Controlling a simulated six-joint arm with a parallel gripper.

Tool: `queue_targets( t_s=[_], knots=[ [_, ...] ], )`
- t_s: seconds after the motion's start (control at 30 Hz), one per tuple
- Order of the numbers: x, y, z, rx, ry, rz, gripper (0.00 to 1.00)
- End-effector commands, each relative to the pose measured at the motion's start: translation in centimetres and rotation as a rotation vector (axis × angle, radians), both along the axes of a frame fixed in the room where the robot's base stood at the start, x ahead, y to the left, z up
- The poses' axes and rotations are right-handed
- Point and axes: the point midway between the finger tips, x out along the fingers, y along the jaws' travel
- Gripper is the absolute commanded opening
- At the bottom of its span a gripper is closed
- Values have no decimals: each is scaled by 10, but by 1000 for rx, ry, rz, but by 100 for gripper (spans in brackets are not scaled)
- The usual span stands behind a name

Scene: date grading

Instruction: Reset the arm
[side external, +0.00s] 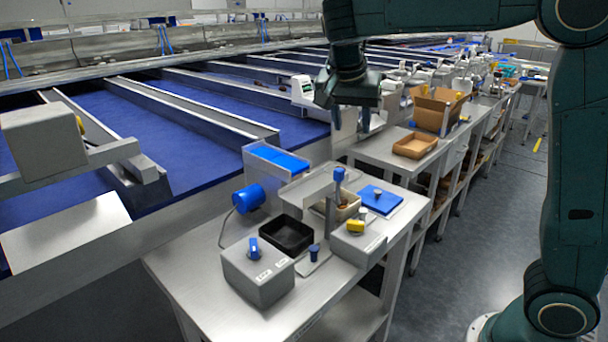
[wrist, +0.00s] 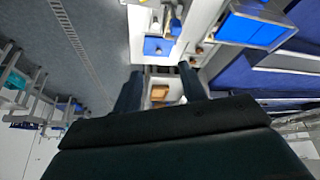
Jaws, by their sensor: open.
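My gripper (side external: 350,122) hangs from my dark green arm in the upper middle of the side external view, above the metal work table (side external: 185,262). Its two fingers point down and stand apart with nothing between them. In the wrist view, the gripper (wrist: 160,72) shows two dark fingers apart. A brown tray (wrist: 159,92) shows in the gap between them, well beyond the fingertips. No object is in contact with the gripper.
The table holds a grey box with a blue knob (side external: 257,276), a black tray (side external: 285,236), a blue plate (side external: 380,199) and a grey box with a yellow knob (side external: 357,243). Blue conveyor lanes (side external: 180,125) lie behind. A cardboard box (side external: 437,108) stands farther right.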

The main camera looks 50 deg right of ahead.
Motion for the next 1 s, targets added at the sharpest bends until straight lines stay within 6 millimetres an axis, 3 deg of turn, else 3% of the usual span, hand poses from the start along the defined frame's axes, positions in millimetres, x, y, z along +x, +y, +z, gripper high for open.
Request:
queue_targets(
  t_s=[0.2,0.47,0.77,1.0],
  knots=[
    [-37,-6,12,11,4,204,42],
    [-84,-4,13,18,3,450,42],
    [-142,12,-2,18,-9,733,42],
    [-189,32,-24,11,-28,958,42]
  ],
)
